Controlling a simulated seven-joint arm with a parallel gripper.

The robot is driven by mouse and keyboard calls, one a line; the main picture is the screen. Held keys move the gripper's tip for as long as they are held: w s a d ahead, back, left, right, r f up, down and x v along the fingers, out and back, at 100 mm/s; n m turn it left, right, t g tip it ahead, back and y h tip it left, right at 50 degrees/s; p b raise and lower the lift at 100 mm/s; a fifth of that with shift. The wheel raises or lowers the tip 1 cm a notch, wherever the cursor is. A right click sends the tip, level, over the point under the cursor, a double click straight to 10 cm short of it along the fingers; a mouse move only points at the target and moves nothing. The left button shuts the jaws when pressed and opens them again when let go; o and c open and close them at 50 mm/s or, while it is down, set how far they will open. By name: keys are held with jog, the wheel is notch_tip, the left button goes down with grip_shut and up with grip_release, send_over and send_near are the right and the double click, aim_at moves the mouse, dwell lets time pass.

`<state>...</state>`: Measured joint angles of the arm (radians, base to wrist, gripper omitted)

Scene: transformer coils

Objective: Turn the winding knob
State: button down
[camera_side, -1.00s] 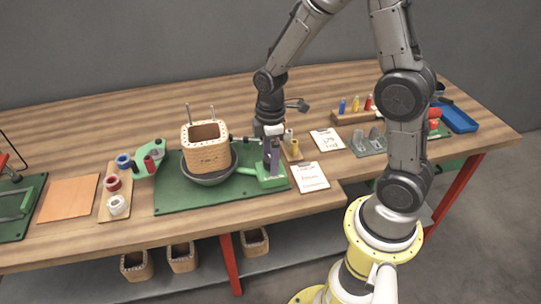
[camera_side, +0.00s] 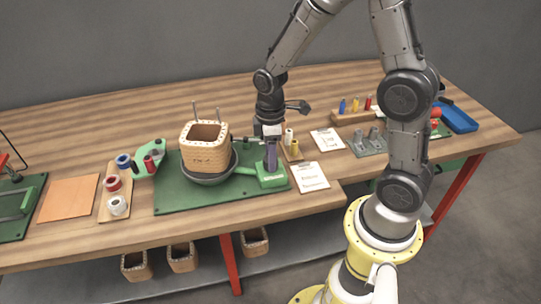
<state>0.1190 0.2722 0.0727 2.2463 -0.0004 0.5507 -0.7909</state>
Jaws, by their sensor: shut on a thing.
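The winding stand has a grey round dish (camera_side: 211,178) on a green mat (camera_side: 170,200), with a green base (camera_side: 272,181) on its right. A square wooden coil former (camera_side: 205,156) with two upright pins sits in the dish. My gripper (camera_side: 270,166) points down over the green base, its purple-grey fingers close together. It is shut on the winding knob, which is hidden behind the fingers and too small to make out. A thin dark rod (camera_side: 246,139) runs from near my gripper toward the former.
Wire spools stand on a wooden board (camera_side: 104,207) at the left, beside an orange sheet (camera_side: 68,199). A spool holder (camera_side: 292,153) and paper cards (camera_side: 309,178) lie close to the right of my gripper. A blue tray (camera_side: 456,119) is at the far right.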

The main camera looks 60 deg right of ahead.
jog(key=m, duration=1)
jog(key=shift+w+m, duration=0.1)
jog(key=shift+m, duration=0.2)
jog(key=shift+r, duration=0.1)
dwell(0.3)
jog(key=shift+c, duration=1.6)
grip_release()
notch_tip(320, 180, up, 14)
